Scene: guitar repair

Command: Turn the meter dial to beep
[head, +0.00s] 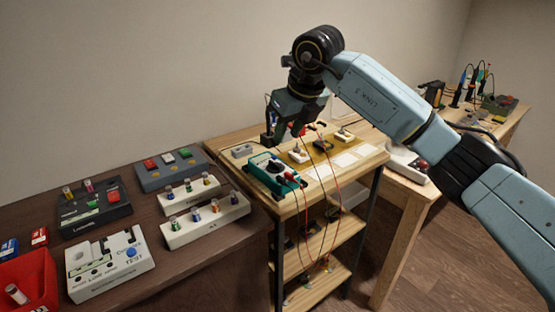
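The meter (260,172) is a teal box lying on the small wooden cart, with a dark dial (276,165) on its face. Red probes and leads come from its right end. My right gripper (284,136) points down just above and behind the meter. Its fingers look spread apart, with nothing visible between them, and it appears clear of the dial. The dial's exact pointer setting is too small to read. My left gripper is not in view.
Red and dark leads (335,195) hang over the cart's front edge. Small parts sit on a yellow board (325,168) right of the meter. A dark bench (215,258) at left holds battery holders and a white tester (110,262). Another wooden bench with tools stands at right.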

